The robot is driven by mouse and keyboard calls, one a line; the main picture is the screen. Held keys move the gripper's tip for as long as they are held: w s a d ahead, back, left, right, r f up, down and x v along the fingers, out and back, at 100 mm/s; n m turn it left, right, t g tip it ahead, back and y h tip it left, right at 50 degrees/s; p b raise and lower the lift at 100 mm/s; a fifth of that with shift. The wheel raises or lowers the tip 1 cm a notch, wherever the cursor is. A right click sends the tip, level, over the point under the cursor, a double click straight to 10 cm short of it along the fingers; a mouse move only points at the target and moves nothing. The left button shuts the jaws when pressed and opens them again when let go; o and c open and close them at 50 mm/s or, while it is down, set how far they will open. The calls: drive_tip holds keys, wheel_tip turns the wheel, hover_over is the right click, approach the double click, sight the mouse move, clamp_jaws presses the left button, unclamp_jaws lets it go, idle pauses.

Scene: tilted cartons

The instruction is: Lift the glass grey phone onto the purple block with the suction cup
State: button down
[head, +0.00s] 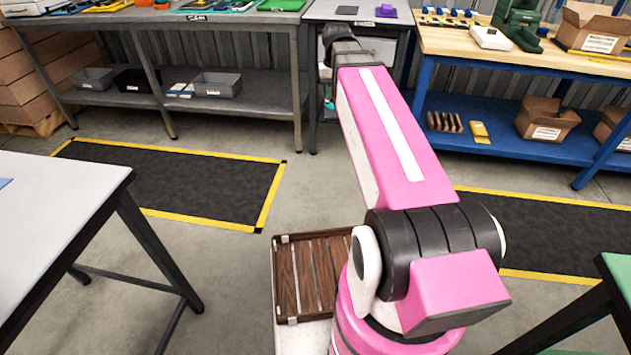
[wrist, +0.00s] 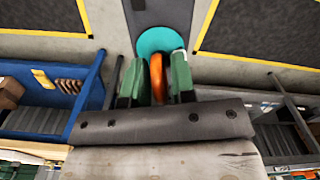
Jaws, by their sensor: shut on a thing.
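My gripper (wrist: 154,78) has two green fingers and is shut on the orange handle of the suction cup (wrist: 157,76). Its teal round disc (wrist: 160,41) shows beyond the fingertips, over the floor, with no phone visible on it. In the head view my arm reaches to the small grey table, and its forearm mostly hides the gripper. A flat dark grey piece, seemingly the phone (head: 347,10), lies on that table. The purple block (head: 386,11) stands to its right, apart from it.
The small grey table (head: 321,11) stands between a grey workbench (head: 240,18) at left and a wooden-topped blue bench (head: 465,42) at right. A green machine and an open carton (head: 592,28) stand on the blue bench.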

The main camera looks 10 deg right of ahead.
drive_tip(key=shift+r, duration=0.15)
drive_tip(key=shift+r, duration=2.85)
